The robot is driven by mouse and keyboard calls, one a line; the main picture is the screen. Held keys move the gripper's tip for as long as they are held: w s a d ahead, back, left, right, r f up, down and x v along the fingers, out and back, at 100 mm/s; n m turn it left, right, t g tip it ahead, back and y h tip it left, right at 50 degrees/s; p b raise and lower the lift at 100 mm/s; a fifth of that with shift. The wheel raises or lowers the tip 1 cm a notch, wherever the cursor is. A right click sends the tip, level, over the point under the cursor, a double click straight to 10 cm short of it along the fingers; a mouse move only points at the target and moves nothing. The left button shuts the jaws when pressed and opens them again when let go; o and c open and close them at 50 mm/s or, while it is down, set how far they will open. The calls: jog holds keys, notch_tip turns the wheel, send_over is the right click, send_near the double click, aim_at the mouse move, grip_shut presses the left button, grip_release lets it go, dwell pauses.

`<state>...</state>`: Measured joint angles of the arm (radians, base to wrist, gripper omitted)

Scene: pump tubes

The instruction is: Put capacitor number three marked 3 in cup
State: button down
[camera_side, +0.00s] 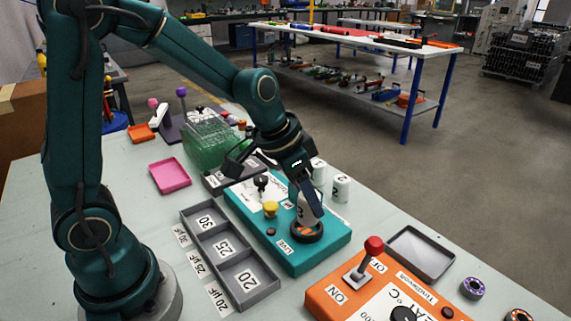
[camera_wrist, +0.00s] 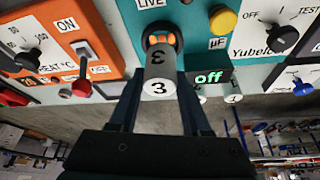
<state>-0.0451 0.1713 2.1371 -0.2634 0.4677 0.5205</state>
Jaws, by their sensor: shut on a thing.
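The white capacitor marked 3 (camera_wrist: 158,72) is in my gripper (camera_wrist: 159,88), with a finger on each side of it. In the side view my gripper (camera_side: 307,204) is over the teal tester, and the capacitor (camera_side: 303,214) is partly hidden by a finger. The black round cup with orange inside (camera_wrist: 160,37) is on the teal tester; it also shows in the side view (camera_side: 308,236). The capacitor's far end is at the cup's mouth, with orange still showing; I cannot tell if it touches.
Two white capacitors (camera_side: 341,188) stand behind the teal tester (camera_side: 318,256). An orange heat box (camera_side: 330,289) with a red-tipped switch (camera_side: 373,247) is at the front right. A grey three-part tray (camera_side: 193,223) lies left of the tester. A green rack (camera_side: 205,140) stands farther back.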

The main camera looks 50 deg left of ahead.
aim_at(307, 211)
jog(key=shift+f, duration=1.45)
jog(key=shift+f, duration=0.15)
jog(key=shift+c, duration=1.8)
grip_release()
jog(key=shift+r, duration=0.3)
jog(key=v, duration=1.1)
jog(key=s+f+n+t+y, duration=0.1)
jog(key=s+n, duration=0.2)
jog(key=s, duration=0.8)
